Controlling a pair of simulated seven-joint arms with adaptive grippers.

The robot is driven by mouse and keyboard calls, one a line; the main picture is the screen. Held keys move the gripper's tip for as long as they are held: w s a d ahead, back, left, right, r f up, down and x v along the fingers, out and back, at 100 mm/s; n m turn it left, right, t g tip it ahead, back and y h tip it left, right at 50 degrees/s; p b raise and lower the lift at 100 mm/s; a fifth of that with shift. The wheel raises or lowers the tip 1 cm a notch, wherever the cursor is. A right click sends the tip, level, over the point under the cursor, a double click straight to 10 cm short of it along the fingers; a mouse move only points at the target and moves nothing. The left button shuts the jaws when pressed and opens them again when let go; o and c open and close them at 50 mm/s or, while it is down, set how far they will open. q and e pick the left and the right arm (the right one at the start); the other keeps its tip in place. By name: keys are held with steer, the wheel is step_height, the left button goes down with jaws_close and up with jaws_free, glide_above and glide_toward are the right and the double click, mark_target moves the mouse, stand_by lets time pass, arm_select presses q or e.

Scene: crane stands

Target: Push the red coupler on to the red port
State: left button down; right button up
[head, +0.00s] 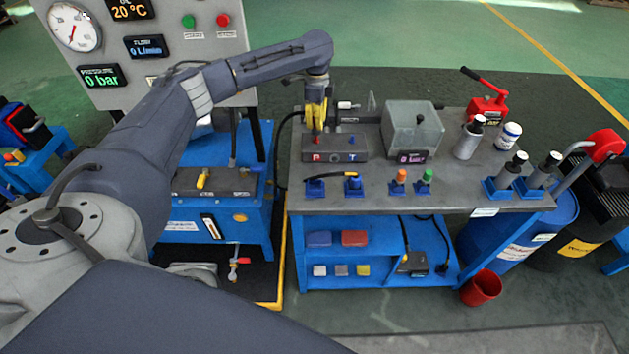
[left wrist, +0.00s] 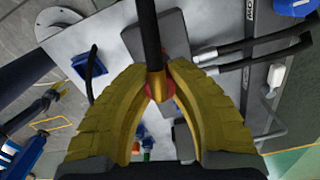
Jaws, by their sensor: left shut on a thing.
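My left gripper (head: 317,128) is over the left end of the grey port block (head: 336,151), above the red letter P. In the left wrist view its yellow fingers (left wrist: 160,82) are closed around the red coupler (left wrist: 156,88); a brass collar, a bit of red and a black hose (left wrist: 150,35) show between them. In the head view the fingers mostly hide the coupler. The red port is hidden under the fingertips, so I cannot tell whether the coupler touches it. The blue port (head: 351,140) stands free by the letter T. My right gripper is not in view.
The block sits on a grey-topped blue cart (head: 450,200). A clear box (head: 412,128) stands right of it, with a red hand pump (head: 487,108) beyond. Blue holders (head: 316,187) and orange and green caps line the front edge. A gauge panel (head: 150,60) rises behind my left arm.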

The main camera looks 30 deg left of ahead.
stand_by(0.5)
arm_select(q)
steer(key=shift+n, duration=0.8)
steer(key=shift+f, duration=1.4)
steer(key=c, duration=1.2)
jaws_free()
steer(key=shift+c, duration=0.2)
steer(key=shift+r, duration=0.1)
steer(key=shift+r, duration=2.35)
steer(key=shift+r, duration=0.1)
